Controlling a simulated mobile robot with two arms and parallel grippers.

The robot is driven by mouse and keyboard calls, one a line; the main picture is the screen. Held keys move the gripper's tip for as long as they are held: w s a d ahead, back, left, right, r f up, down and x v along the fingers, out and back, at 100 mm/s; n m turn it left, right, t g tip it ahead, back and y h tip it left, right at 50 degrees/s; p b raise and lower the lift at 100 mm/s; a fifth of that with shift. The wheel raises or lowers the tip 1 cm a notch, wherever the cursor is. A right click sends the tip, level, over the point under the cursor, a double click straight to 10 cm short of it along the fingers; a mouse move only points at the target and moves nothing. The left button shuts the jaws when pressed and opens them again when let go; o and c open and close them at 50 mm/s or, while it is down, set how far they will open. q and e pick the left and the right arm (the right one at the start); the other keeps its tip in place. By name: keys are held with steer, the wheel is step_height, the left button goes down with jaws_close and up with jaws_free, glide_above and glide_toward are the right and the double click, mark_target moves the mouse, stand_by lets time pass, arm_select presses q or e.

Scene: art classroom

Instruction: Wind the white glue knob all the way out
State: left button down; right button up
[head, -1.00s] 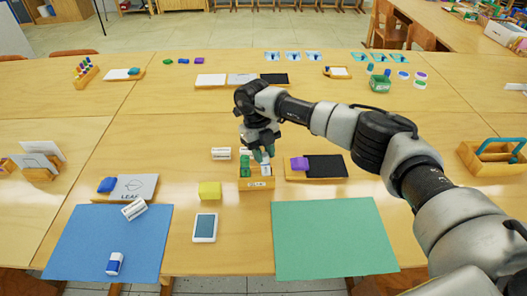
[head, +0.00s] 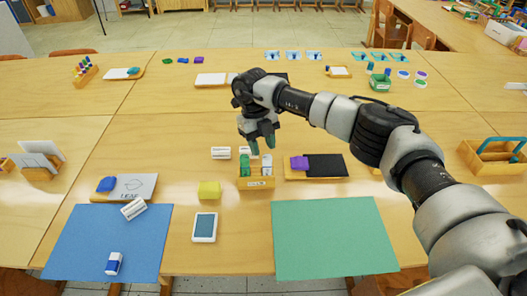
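No white glue knob can be made out for certain at this size. A small wooden box (head: 257,184) at the table's middle holds green pieces (head: 245,167) on its left and whitish pieces (head: 265,165) on its right. A white-and-blue block (head: 114,263) stands on the blue mat, and a white labelled piece (head: 134,209) lies at that mat's top edge. My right gripper (head: 262,146) points down just above and behind the box. My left gripper is not in view.
White labelled blocks (head: 221,153) lie behind the box. A yellow block (head: 209,190) and a white-framed tablet (head: 205,227) are left of it. A dark board (head: 327,166) with a purple block (head: 299,162) is right. The blue mat (head: 80,235) and green mat (head: 335,238) have free room.

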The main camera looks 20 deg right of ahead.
steer(key=v, duration=0.8)
steer(key=shift+b, duration=0.4)
steer(key=shift+r, duration=0.1)
